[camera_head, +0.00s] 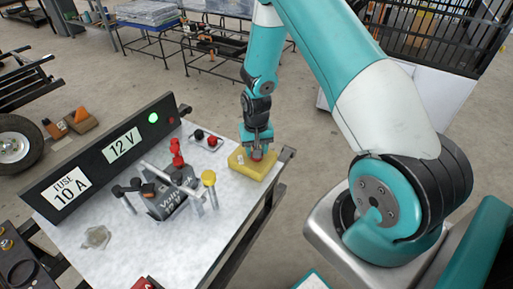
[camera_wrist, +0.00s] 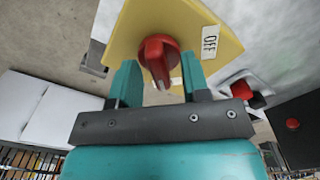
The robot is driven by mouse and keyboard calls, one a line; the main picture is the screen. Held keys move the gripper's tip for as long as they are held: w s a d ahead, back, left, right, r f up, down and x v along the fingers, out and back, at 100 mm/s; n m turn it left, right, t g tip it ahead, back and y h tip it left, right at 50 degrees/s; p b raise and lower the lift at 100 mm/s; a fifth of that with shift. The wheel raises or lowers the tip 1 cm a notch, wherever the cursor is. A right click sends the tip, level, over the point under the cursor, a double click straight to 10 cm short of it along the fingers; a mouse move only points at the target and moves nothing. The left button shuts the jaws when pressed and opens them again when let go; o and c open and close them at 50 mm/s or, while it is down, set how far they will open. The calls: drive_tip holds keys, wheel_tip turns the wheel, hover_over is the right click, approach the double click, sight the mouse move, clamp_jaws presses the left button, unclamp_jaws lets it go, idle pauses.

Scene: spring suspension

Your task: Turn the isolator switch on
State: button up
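The isolator switch is a yellow box (camera_head: 248,168) at the right edge of the light tabletop (camera_head: 130,240). It also shows in the wrist view (camera_wrist: 130,30), with a red knob (camera_wrist: 157,50) on its face. A white label reading OFF (camera_wrist: 210,42) sits on the box to the right of the knob. The knob's grip bar points down the wrist picture, toward my gripper. My gripper (camera_wrist: 160,75) is open, one finger on each side of the knob, with a visible gap on both sides. In the head view my gripper (camera_head: 257,146) is right over the box, hiding most of the knob.
Red and black terminals (camera_head: 206,138), a grey battery-like block (camera_head: 168,200) and a yellow-topped lever (camera_head: 209,178) stand left of the switch.

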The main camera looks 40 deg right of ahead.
wheel_tip(320, 180, up, 17)
drive_tip(key=shift+r, duration=0.2)
idle(0.3)
idle(0.4)
